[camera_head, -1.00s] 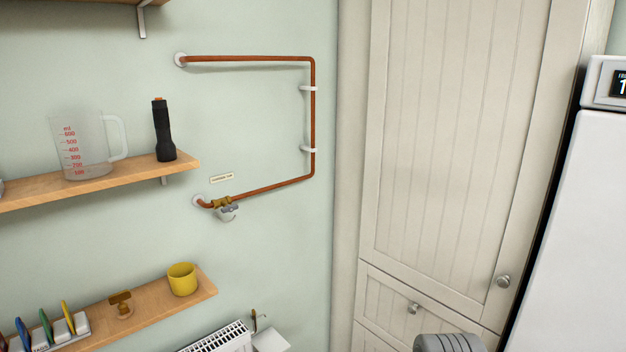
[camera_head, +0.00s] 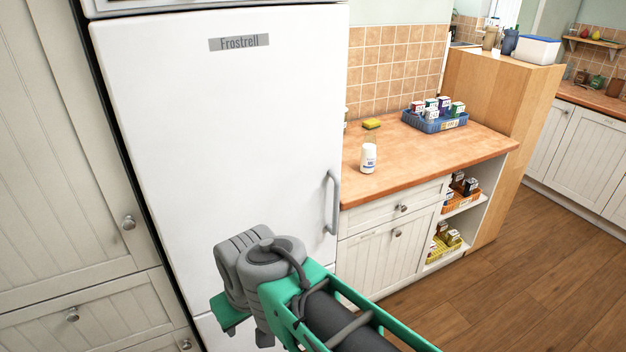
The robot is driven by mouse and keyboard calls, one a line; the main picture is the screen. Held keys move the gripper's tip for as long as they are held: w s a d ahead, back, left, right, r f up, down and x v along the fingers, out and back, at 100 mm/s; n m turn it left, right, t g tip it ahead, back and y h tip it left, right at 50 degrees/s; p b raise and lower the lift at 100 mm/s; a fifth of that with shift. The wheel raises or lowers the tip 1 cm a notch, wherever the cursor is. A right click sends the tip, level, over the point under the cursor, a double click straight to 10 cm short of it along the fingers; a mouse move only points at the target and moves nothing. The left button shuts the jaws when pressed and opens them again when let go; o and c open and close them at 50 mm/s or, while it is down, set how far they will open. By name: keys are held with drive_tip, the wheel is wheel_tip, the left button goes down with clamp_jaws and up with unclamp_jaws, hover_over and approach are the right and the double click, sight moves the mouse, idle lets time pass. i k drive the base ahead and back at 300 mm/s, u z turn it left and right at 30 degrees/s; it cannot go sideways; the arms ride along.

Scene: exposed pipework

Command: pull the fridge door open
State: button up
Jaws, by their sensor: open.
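The fridge is white, with a "Frostrell" label, and its tall door (camera_head: 215,130) is shut in the head view. A grey vertical bar handle (camera_head: 333,203) sits at the door's right edge and is in plain sight. My green and grey arm reaches up in front of the door's lower part, to the left of and below the handle. No gripper fingers can be made out, and nothing of mine is seen touching the handle.
A wooden counter (camera_head: 415,163) stands right of the fridge, with a white bottle (camera_head: 368,158), a yellow sponge (camera_head: 372,123) and a blue basket (camera_head: 434,121). A cream cupboard (camera_head: 60,150) adjoins the left side. Wooden floor (camera_head: 500,290) is clear at the right.

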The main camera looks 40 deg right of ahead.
sight(230, 120)
drive_tip(key=u, duration=1.95)
drive_tip(key=k, duration=0.75)
drive_tip(key=z, duration=0.8)
drive_tip(key=i, duration=0.5)
